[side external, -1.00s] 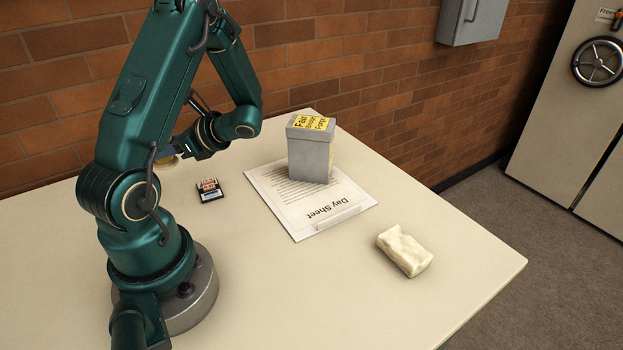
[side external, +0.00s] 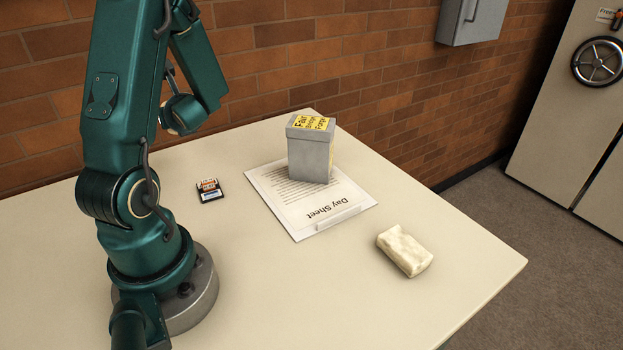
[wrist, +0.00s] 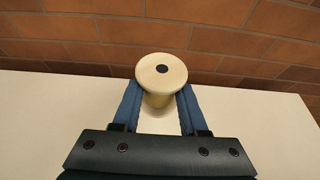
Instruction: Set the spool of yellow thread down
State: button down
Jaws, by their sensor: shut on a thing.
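The spool of yellow thread (wrist: 161,75) shows in the wrist view, with a round cream end and a dark centre hole facing the camera. My gripper (wrist: 160,101) is shut on it, one blue finger on each side. Pale tabletop shows around and below the spool; I cannot tell whether its lower end touches the table. In the side external view the spool and my gripper are hidden behind my arm.
A grey box (side external: 311,153) with a yellow label stands on a Day Sheet (side external: 275,190). The brick wall (side external: 270,45) is behind the table.

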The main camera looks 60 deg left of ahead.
send_over(226, 154)
notch_tip(226, 154, down, 5)
jog(key=shift+f, duration=2.25)
jog(key=shift+f, duration=0.1)
jog(key=shift+c, duration=2.2)
grip_release()
